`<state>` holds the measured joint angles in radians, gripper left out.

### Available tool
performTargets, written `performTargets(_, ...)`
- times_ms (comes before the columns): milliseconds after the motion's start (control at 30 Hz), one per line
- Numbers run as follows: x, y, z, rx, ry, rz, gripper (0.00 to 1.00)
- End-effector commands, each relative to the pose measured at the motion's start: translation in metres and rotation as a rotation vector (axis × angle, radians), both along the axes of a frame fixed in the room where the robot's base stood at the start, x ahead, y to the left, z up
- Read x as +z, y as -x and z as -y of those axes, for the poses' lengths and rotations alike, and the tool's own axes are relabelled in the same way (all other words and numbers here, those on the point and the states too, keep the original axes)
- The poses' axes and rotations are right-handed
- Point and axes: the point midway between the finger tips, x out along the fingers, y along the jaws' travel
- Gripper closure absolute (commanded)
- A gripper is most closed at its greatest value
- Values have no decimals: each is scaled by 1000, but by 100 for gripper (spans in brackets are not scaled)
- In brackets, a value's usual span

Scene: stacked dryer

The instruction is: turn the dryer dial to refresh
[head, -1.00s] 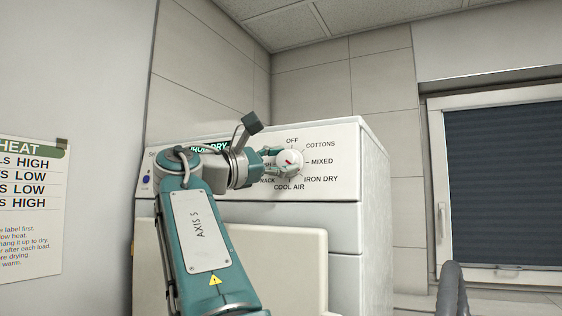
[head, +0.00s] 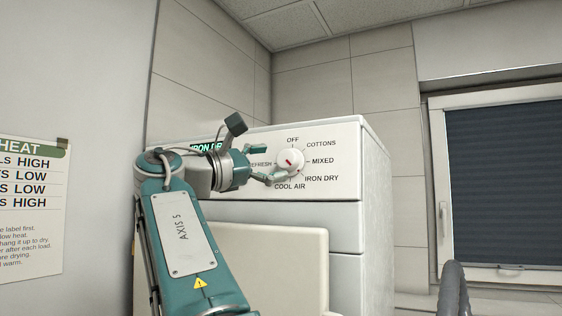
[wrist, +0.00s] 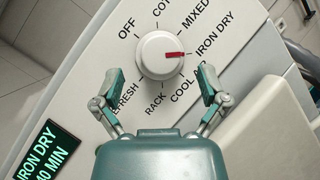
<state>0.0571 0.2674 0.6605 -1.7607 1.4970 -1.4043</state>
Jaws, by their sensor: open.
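The white round dial (head: 290,160) is on the dryer's front panel, ringed by labels including OFF, MIXED, IRON DRY, COOL AIR and REFRESH. In the wrist view the dial (wrist: 160,55) has a red mark pointing right, towards IRON DRY. The REFRESH label (wrist: 124,99) lies at the lower left, partly covered by a finger. My gripper (head: 277,165) is open and empty at the dial's left in the head view. In the wrist view my gripper (wrist: 160,77) has its fingers spread at the dial's lower left and lower right, with visible gaps to it.
A lit green display (wrist: 47,150) reads IRON DRY and 40 MIN. A pale protruding panel (head: 280,260) stands below the control panel. A notice (head: 32,210) hangs on the left wall. A window (head: 505,180) is at the right.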

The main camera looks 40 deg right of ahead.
Motion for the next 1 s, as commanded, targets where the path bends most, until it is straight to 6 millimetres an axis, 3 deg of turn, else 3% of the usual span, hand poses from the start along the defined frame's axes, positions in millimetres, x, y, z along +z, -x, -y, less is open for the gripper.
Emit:
performTargets(200, -10, -7, -48, 6, 1, -2, 7)
performTargets(433, -17, -11, -82, 5, 1, -1, 7)
performTargets(600, -19, -12, -90, 1, 1, 0, 7)
performTargets(1000, -13, -5, -85, 19, 24, -73, 7)
